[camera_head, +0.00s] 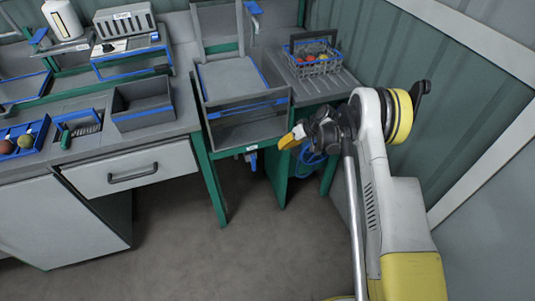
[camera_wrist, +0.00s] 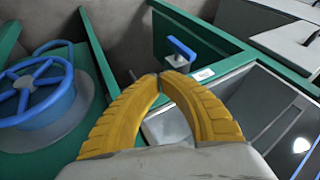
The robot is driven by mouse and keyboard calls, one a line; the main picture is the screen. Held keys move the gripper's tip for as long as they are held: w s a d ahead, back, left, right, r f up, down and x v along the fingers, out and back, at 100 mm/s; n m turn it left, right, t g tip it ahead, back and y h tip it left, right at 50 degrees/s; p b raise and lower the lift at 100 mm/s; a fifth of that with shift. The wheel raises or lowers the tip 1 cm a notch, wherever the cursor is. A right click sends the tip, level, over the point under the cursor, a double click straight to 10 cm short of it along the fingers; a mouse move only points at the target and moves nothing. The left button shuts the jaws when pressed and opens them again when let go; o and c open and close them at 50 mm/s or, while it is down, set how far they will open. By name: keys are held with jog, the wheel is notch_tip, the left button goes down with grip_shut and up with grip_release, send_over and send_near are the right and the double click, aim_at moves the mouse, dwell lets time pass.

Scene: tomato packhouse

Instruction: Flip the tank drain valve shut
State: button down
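The drain valve shows in the head view as a small blue handle (camera_head: 253,162) under the front edge of the grey tank (camera_head: 230,136). In the wrist view the blue valve lever (camera_wrist: 182,47) stands out from the green frame, just beyond my fingertips. A small white label (camera_wrist: 204,74) is beside it. My gripper (camera_wrist: 160,76) has its two yellow fingers together at the tips, with nothing seen between them. In the head view my gripper (camera_head: 288,140) is right of the valve. Contact with the lever cannot be told; its base is partly hidden by the fingertips.
A blue handwheel (camera_wrist: 35,90) is on the left in the wrist view. A wire basket of tomatoes (camera_head: 316,58) stands on the drainboard behind my arm. A drawer counter (camera_head: 135,168) is to the left. The floor in front is clear.

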aim_at(254, 163)
jog(key=w+a+f+b, duration=0.1)
jog(key=a+f+b, duration=0.4)
jog(key=a+f, duration=0.2)
jog(key=shift+a+f, duration=0.35)
jog(key=shift+a, duration=0.75)
jog(key=shift+a+r+h, duration=0.15)
jog(key=shift+r+h, duration=0.05)
jog(key=shift+h, duration=0.7)
